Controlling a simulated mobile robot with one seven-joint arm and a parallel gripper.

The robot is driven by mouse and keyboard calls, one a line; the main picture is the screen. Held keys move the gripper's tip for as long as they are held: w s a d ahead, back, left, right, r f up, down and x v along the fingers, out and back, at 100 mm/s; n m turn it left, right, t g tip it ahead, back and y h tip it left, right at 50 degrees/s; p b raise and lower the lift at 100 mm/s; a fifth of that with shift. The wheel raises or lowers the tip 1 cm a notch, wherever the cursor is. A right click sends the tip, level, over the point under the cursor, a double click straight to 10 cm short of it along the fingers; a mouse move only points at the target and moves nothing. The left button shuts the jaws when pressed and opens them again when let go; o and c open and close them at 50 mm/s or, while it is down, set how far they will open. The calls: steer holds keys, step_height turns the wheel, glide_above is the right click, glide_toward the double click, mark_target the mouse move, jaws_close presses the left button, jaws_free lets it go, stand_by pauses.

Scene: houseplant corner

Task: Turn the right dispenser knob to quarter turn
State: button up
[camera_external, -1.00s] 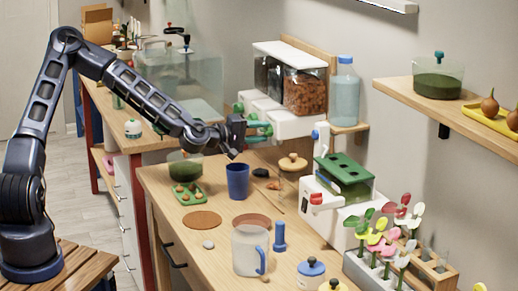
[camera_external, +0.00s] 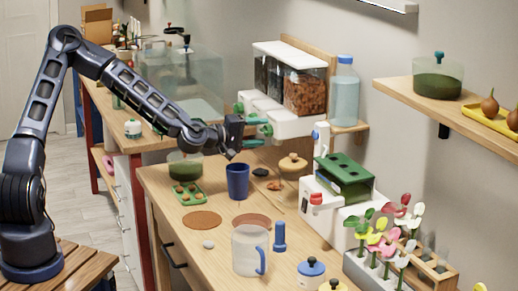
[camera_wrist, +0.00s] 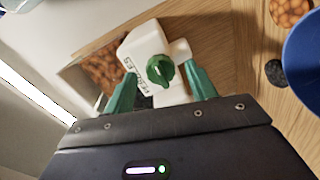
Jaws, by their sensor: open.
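The dispenser (camera_external: 304,88) stands at the back against the wall, with clear bins over white bases. The right bin holds brown pellets. The right dispenser knob (camera_wrist: 160,69) is green and sits on the front of a white base (camera_wrist: 148,42) in the wrist view. Its raised grip looks roughly upright in that picture, slightly tilted. My gripper (camera_external: 259,131) is at the front of the right base. Its two green fingers (camera_wrist: 162,88) are apart, one on each side of the knob, with visible gaps to it. In the external view the fingers partly crowd the knob.
A blue cup (camera_external: 238,181) and a green tray (camera_external: 188,194) stand on the bench below my gripper. A blue bottle (camera_external: 344,92) stands right of the dispenser.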

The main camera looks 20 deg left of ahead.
steer(key=v, duration=1)
stand_by(0.3)
